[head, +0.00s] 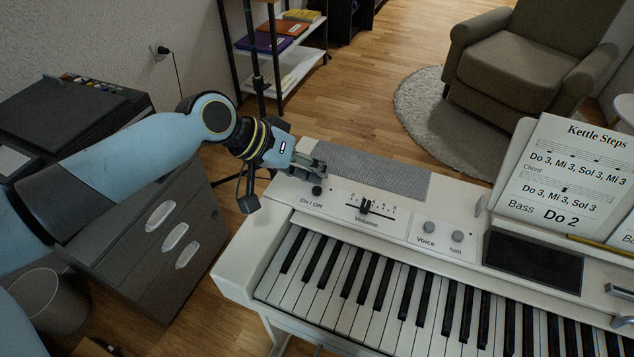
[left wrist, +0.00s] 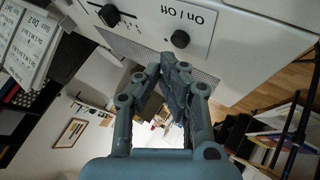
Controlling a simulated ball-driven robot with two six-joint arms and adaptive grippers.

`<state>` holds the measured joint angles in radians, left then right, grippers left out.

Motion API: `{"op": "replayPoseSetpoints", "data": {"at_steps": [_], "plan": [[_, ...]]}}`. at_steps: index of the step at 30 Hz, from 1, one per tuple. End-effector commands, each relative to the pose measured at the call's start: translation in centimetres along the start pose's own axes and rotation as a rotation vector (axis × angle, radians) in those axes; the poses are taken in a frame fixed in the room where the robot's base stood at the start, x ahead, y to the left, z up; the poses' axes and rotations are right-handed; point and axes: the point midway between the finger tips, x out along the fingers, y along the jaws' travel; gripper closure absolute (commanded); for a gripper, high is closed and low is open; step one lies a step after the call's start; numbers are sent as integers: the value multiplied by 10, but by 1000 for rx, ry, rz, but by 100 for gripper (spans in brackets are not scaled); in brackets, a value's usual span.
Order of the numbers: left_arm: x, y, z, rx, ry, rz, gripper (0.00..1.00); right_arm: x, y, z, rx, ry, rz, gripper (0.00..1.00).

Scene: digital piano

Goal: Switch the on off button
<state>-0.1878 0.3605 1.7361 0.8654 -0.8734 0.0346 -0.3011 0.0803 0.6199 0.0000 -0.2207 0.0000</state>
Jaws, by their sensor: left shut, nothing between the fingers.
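The on/off button (head: 317,190) is a small dark round knob on the left end of the white digital piano's (head: 232,275) top panel, above the "On / Off" label. It also shows in the left wrist view (left wrist: 180,39), upside down with its label. My left gripper (head: 318,168) is shut and empty. Its fingertips are just behind the knob, near the left end of the speaker grille (head: 385,172). In the left wrist view the fingertips (left wrist: 170,65) appear close to the knob; I cannot tell whether they touch it. My right gripper is not in view.
The volume slider (head: 365,207) is right of the button, then the voice knob (head: 429,227) and another knob. A sheet-music page (head: 568,175) stands at the right. A dark drawer cabinet (head: 150,255) is left of the piano. An armchair (head: 525,60) stands behind.

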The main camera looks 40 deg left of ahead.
Motion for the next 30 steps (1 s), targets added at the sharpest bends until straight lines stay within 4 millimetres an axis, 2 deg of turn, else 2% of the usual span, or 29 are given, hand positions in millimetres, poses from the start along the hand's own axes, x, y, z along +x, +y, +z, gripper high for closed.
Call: {"op": "replayPoseSetpoints", "data": {"at_steps": [30], "plan": [[6, -4, 4, 0, 0, 0, 100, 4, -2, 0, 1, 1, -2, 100]]}}
